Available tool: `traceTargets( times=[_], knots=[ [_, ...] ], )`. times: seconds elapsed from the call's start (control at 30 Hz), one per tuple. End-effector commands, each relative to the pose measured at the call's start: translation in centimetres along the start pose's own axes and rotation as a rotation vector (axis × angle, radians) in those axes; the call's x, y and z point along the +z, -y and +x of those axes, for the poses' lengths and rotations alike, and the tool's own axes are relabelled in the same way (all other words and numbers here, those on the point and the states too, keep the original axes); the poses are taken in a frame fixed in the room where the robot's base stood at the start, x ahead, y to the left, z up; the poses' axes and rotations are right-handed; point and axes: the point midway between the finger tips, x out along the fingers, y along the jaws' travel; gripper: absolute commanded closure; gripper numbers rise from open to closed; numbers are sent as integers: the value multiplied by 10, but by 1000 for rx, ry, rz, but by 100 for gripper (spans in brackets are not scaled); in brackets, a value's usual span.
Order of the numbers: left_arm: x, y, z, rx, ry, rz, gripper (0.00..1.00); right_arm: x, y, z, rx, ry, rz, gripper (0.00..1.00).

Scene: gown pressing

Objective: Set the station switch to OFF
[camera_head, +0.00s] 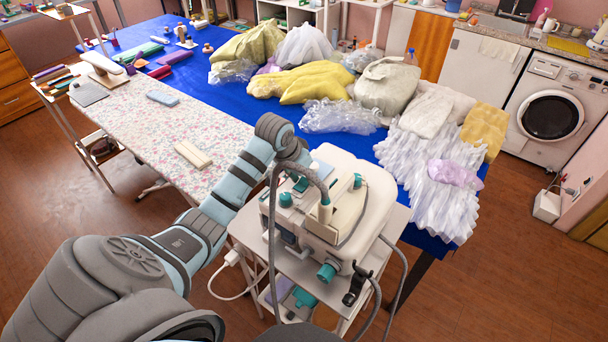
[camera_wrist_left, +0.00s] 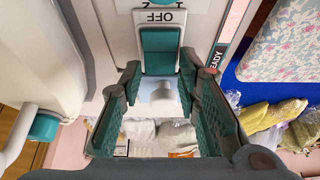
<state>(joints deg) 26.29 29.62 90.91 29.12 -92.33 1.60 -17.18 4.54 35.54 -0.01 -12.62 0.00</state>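The pressing station (camera_head: 345,205) is a white and teal unit on a small cart. My left arm reaches to its far left side, where the left gripper (camera_head: 290,158) is partly hidden by the hose and unit. In the left wrist view, the station switch (camera_wrist_left: 160,48) is a teal rocker in a white frame, with an OFF label (camera_wrist_left: 160,16) at its top edge. A pale knob-like part (camera_wrist_left: 161,97) shows just below it. My left gripper (camera_wrist_left: 158,72) has its green fingers apart, either side of the switch, holding nothing. Contact and switch position cannot be told. My right gripper is not in view.
The grey hose (camera_head: 272,235) loops beside the cart (camera_head: 290,262). A floral ironing board (camera_head: 140,120) stands left. Behind is a blue table (camera_head: 225,97) with bagged garments (camera_head: 390,85) and a white ruffled gown (camera_head: 430,180).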

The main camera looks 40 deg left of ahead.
Motion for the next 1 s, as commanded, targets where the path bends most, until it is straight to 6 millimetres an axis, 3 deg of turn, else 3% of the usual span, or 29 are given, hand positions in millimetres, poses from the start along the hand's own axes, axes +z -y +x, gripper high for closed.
traceTargets(
  times=[0.43,0.8,1.0],
  knots=[
    [-1,0,-8,0,-3,0,55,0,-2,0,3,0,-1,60],
    [0,2,-101,-5,-5,2,55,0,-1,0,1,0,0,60],
    [0,1,-121,-1,-2,0,55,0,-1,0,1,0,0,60]
  ],
)
